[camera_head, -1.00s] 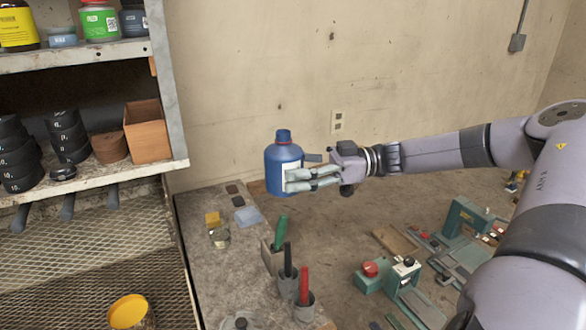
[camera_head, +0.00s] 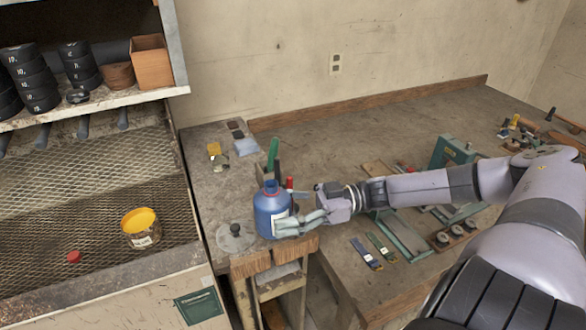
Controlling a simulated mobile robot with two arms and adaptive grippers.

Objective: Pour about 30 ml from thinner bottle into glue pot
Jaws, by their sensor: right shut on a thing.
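The thinner bottle (camera_head: 266,219) is blue with a white label and stands upright in my right gripper. My right gripper (camera_head: 291,226) is shut around its lower right side. The bottle appears just above the front end of the bench; I cannot tell the exact gap. The likely glue pot (camera_head: 142,238) is a small labelled tin with a yellow top, standing on the mesh surface at left, apart from the bottle. I cannot tell whether the yellow is glue or a lid. My left gripper is not in view.
A small red cap (camera_head: 73,257) lies on the mesh surface (camera_head: 90,200). A grey round lid (camera_head: 235,237) is left of the bottle. A shelf (camera_head: 110,100) with black rolls overhangs the mesh. Green-handled tools (camera_head: 273,154) stand behind the bottle.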

